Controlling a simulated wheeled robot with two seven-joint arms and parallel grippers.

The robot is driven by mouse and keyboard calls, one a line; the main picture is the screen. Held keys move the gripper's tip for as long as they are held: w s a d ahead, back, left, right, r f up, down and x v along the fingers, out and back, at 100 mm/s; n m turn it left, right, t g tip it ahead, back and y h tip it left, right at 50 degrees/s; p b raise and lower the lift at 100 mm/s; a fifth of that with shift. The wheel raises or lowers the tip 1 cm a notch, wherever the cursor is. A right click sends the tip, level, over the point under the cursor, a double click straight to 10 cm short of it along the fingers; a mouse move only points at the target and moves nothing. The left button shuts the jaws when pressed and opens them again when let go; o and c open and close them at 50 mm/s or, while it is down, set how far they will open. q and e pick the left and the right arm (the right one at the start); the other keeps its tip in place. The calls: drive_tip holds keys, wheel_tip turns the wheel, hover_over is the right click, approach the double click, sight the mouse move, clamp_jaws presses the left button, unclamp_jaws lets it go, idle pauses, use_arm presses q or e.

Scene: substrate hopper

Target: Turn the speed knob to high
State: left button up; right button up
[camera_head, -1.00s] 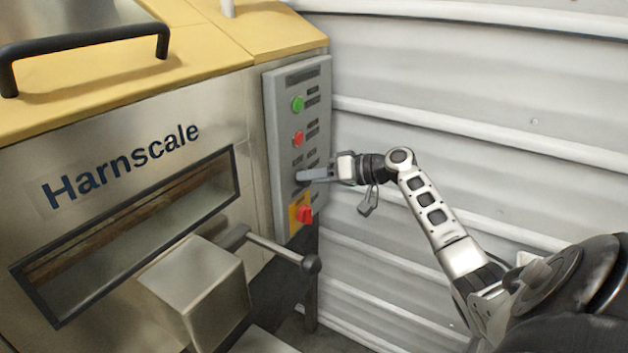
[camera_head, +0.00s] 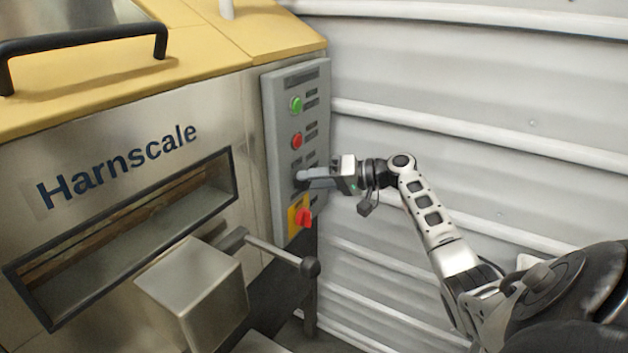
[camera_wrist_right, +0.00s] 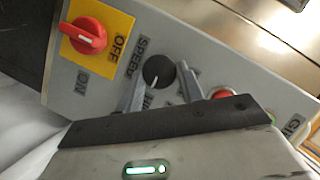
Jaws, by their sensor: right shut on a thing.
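The speed knob (camera_wrist_right: 158,69) is a round black dial on the grey control panel (camera_head: 268,135). My right gripper (camera_wrist_right: 161,73) has one finger on each side of the knob and is shut on it. In the wrist view the knob's white pointer line points down toward the partly covered "HI" label (camera_wrist_right: 148,99), between the fingers. The "SPEED" label (camera_wrist_right: 138,57) is beside the knob. In the head view my right gripper (camera_head: 304,177) reaches the panel from the right, and its fingers cover most of the knob. My left gripper is out of view.
A red rotary switch (camera_head: 304,217) on a yellow plate is just below the knob. A red button (camera_head: 297,141) and a green button (camera_head: 296,105) are above it. A lever with a black ball end (camera_head: 310,266) sticks out lower down. A corrugated wall (camera_head: 480,80) stands behind my arm.

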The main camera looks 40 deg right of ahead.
drive_tip(key=o, duration=1)
use_arm(q)
drive_tip(key=shift+b, duration=0.55)
use_arm(e)
drive_tip(key=v, duration=1.6)
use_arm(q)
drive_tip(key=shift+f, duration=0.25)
